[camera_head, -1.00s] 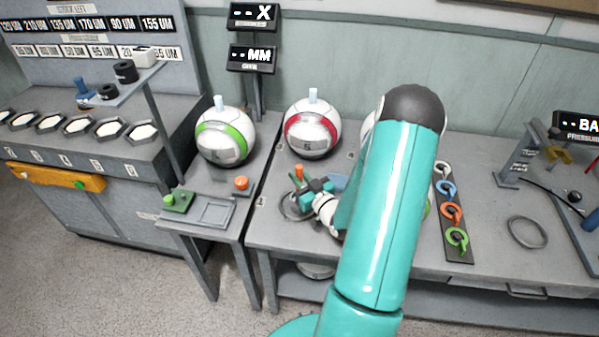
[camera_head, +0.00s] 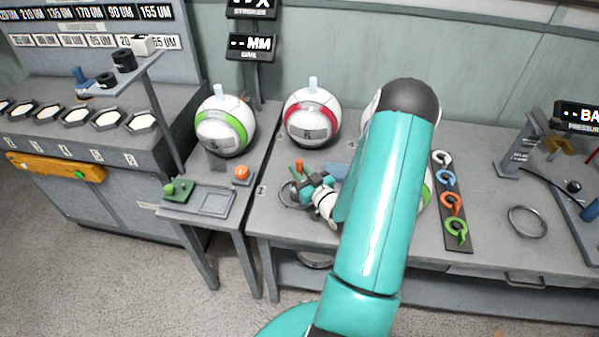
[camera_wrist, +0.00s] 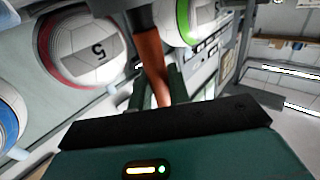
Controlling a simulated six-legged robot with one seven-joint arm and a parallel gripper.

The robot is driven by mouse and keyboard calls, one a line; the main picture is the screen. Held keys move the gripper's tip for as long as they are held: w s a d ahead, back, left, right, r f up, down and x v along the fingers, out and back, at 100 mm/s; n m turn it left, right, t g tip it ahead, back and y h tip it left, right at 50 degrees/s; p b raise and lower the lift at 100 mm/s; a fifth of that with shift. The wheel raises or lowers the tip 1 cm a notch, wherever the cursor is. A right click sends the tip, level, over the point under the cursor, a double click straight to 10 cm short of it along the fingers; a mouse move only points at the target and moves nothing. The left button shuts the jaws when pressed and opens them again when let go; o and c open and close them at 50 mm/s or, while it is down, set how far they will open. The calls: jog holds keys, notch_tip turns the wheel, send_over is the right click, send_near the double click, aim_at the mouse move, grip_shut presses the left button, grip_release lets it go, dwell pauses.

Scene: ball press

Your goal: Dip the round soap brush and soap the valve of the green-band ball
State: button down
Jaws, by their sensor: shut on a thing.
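My gripper (camera_head: 306,184) is shut on an orange-handled tool, likely the round soap brush. Its orange handle (camera_wrist: 150,62) rises between the fingers in the wrist view and turns dark at the far end. I cannot make out the bristles. The gripper is low over the bench, beside a round grey ring or dish (camera_head: 287,196) that it partly covers. The green-band ball (camera_head: 225,127) stands on the left stand with a pale peg on top, apart from the gripper. It also shows at the top of the wrist view (camera_wrist: 183,22). Its valve cannot be told apart.
A red-band ball (camera_head: 312,118) stands behind the gripper. Another ball, with some green, is mostly hidden by my arm. A rack of coloured rings (camera_head: 452,203) and a loose grey ring (camera_head: 527,222) lie to the right. A post with a shelf (camera_head: 165,120) stands left of the green-band ball.

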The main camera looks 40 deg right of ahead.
aim_at(299, 161)
jog(key=shift+r, duration=4.15)
